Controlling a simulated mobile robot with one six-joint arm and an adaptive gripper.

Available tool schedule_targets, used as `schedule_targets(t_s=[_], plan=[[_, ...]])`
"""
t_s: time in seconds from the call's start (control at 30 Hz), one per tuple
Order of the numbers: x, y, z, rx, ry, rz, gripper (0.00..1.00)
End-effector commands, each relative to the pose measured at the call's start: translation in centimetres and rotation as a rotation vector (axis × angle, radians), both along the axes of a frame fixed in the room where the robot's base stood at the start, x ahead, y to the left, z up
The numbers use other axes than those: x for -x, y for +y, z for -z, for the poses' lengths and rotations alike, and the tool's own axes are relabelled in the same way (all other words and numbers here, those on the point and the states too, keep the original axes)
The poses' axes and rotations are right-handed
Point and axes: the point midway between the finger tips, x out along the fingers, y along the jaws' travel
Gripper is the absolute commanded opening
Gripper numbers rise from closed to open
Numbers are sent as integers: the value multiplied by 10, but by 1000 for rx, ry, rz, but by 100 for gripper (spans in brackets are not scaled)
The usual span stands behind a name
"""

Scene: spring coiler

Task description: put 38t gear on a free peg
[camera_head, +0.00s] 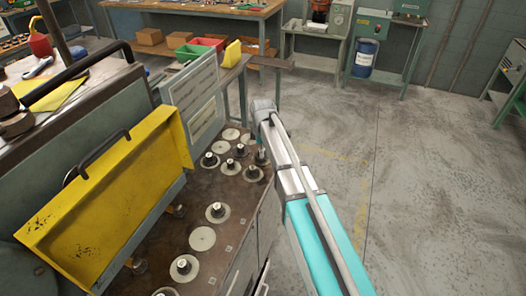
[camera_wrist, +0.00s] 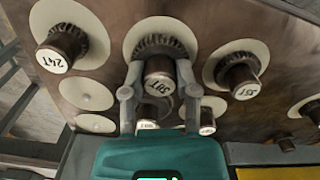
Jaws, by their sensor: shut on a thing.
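The 38T gear (camera_wrist: 160,76) is a dark toothed gear with a knob and a white label. My gripper (camera_wrist: 156,78) is shut on its knob, one finger on each side. A pale disc (camera_wrist: 160,24) shows behind the gear. I cannot tell whether the gear touches that disc. In the head view my gripper (camera_head: 261,152) is over the far right of the gear panel (camera_head: 180,215), and my arm partly hides it. Bare pale discs without gears show in the head view (camera_head: 202,238) and in the wrist view (camera_wrist: 92,94); their pegs are hard to make out.
A 24T gear (camera_wrist: 62,48) and another labelled gear (camera_wrist: 240,78) flank the held one. More gears (camera_head: 217,211) sit on the panel. A raised yellow cover (camera_head: 110,190) with a handle and an upright grey plate (camera_head: 195,98) border the panel's left and back. Open floor lies right.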

Motion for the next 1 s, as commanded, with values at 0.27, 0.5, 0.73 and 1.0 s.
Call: schedule_targets(t_s=[0.27,0.5,0.73,1.0], plan=[[0,0,3,0,0,0,0],[0,0,5,0,0,0,0],[0,0,7,0,0,0,0],[0,0,9,0,0,0,0]])
